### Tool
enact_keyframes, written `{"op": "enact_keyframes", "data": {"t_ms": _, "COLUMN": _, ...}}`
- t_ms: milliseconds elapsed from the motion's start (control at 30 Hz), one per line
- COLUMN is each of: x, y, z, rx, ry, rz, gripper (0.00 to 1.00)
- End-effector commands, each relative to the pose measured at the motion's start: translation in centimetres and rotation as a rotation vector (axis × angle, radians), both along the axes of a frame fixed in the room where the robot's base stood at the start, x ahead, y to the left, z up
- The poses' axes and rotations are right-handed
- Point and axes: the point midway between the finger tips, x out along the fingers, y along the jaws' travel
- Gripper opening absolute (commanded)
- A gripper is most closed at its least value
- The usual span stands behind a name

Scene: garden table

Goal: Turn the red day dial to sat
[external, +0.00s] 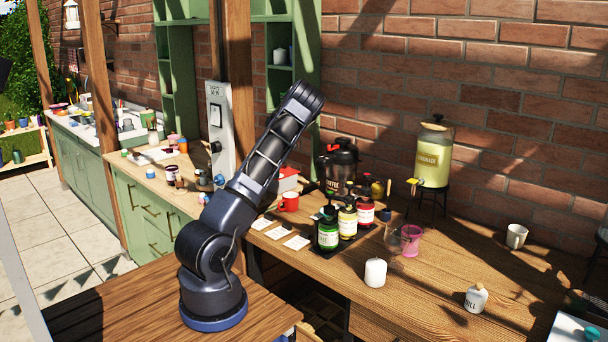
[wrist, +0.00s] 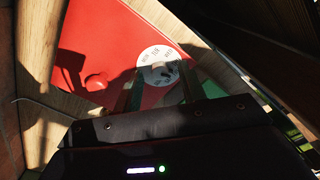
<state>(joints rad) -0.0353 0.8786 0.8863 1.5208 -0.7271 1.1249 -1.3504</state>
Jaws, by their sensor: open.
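In the wrist view a white round dial (wrist: 154,54) with dark lettering around its edge sits on a red panel (wrist: 110,30). The lettering is too small to read surely, and shadow covers the dial's lower part. My gripper (wrist: 160,88) is open, its two fingers apart just below the dial, with no object seen between them. I cannot tell whether they touch the panel. In the external view a red box (external: 287,180) shows partly behind my arm; the dial and my fingers are hidden there.
White cards (external: 297,242) lie in front. A candle (external: 375,272) stands near the table's front edge.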

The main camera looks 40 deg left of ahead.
Motion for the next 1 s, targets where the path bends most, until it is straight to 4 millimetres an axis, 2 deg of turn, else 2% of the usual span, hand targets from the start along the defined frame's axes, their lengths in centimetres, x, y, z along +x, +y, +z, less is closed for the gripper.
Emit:
{"op": "enact_keyframes", "data": {"t_ms": 233, "x": -0.01, "y": 0.0, "z": -0.15, "rx": 0.0, "ry": 0.0, "rz": 0.0, "gripper": 0.41}}
{"op": "enact_keyframes", "data": {"t_ms": 267, "x": -0.01, "y": 0.0, "z": -0.15, "rx": 0.0, "ry": 0.0, "rz": 0.0, "gripper": 0.37}}
{"op": "enact_keyframes", "data": {"t_ms": 433, "x": -0.01, "y": 0.0, "z": -0.13, "rx": 0.0, "ry": 0.0, "rz": 0.0, "gripper": 0.03}}
{"op": "enact_keyframes", "data": {"t_ms": 467, "x": -0.01, "y": 0.0, "z": -0.13, "rx": 0.0, "ry": 0.0, "rz": 0.0, "gripper": 0.0}}
{"op": "enact_keyframes", "data": {"t_ms": 767, "x": -0.04, "y": 0.06, "z": -0.08, "rx": 0.0, "ry": -0.001, "rz": -0.027, "gripper": 0.0}}
{"op": "enact_keyframes", "data": {"t_ms": 1000, "x": -0.02, "y": 0.1, "z": -0.08, "rx": -0.001, "ry": -0.002, "rz": -0.151, "gripper": 0.0}}
